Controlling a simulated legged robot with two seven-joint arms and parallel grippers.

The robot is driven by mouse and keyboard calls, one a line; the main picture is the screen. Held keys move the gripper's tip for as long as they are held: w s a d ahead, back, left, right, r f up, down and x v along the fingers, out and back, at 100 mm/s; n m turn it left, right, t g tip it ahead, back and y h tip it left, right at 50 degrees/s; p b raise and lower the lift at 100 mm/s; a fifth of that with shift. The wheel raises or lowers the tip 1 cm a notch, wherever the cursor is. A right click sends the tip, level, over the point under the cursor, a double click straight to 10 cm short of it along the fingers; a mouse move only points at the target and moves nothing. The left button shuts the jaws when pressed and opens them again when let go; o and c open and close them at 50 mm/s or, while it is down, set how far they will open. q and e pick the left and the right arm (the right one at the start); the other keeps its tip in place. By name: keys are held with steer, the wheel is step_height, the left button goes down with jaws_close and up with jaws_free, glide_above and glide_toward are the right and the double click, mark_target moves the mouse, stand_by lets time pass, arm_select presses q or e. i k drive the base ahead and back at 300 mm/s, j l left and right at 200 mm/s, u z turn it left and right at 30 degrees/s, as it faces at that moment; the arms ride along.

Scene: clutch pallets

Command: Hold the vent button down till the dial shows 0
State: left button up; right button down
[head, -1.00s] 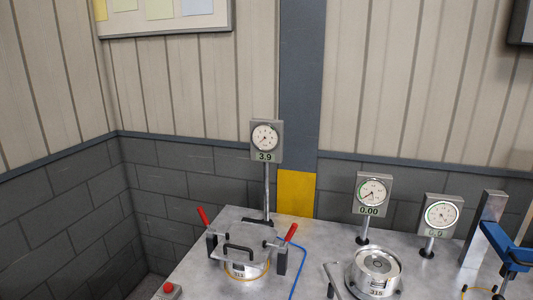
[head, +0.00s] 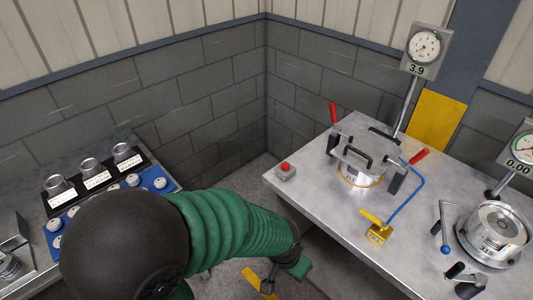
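The red button (head: 285,166) sits on a small grey box (head: 286,174) at the near left corner of the metal bench. The round dial (head: 425,46) stands on a post behind the clamped pot, and the display below it (head: 415,68) reads 3.9. The pot (head: 358,174) has a black-handled lid and two red-handled clamps. My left arm, in a green sleeve, reaches in from the lower left. My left gripper (head: 284,271) is low in front of the bench, apart from the button; its finger opening is unclear. My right gripper is out of view.
A yellow-handled brass valve (head: 378,231) joins a blue hose on the bench. A second pot (head: 495,228) stands at right beside a dial reading 0.00. At left, another table holds metal cups (head: 91,169) and a blue tray (head: 152,180). Bench space around the button is clear.

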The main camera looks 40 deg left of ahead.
mark_target(285, 165)
steer(key=u, duration=1.15)
